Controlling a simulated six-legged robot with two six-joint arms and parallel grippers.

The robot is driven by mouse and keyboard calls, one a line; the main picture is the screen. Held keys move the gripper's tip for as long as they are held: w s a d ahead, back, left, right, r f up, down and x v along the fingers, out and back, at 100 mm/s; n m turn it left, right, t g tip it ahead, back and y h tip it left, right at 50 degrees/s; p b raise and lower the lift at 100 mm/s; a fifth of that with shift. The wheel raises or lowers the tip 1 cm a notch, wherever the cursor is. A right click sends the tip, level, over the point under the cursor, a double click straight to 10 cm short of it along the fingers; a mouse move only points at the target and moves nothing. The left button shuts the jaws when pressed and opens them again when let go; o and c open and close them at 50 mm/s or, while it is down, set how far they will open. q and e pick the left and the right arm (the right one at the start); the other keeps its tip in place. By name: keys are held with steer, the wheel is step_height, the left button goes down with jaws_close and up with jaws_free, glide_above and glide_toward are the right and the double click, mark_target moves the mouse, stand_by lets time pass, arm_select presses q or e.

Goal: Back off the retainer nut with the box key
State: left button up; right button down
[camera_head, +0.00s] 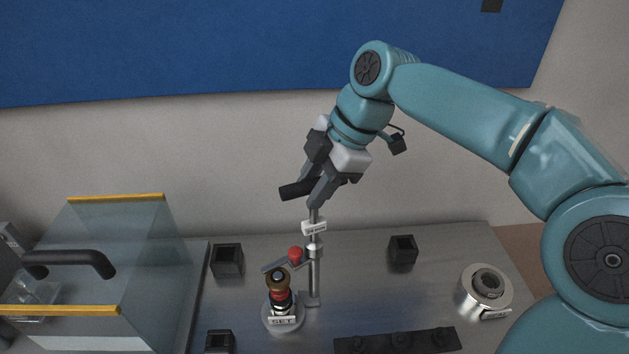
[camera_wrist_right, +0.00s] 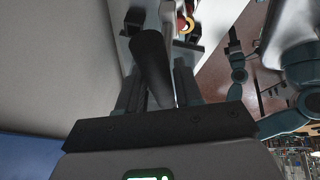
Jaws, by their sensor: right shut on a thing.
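My right gripper (camera_head: 312,196) is shut on a black handle (camera_head: 297,190), which I take to be the box key's. The handle also shows between the fingers in the right wrist view (camera_wrist_right: 152,62). A grey shaft (camera_head: 314,214) with a white label runs down below the gripper. It lines up with an upright metal post (camera_head: 314,272); I cannot tell where one ends. Left of the post stands a small assembly (camera_head: 280,298) with a brown top, red ring and round labelled base. Which part is the retainer nut is unclear. My left gripper is out of view.
A clear box with yellow edges and black handle (camera_head: 68,258) stands left. Black square holders (camera_head: 227,260) (camera_head: 403,250) and a black strip (camera_head: 397,341) are on the grey bench. A silver round piece (camera_head: 485,288) sits right. A red knob (camera_head: 295,253) is near the post.

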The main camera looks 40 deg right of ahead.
steer(key=shift+n+g, duration=0.3)
steer(key=shift+n, duration=0.4)
steer(key=shift+r+n+g+y+p, duration=0.1)
steer(key=shift+n+g+y+p, duration=0.35)
steer(key=shift+n, duration=0.45)
steer(key=shift+n+p, duration=0.35)
steer(key=shift+n, duration=0.35)
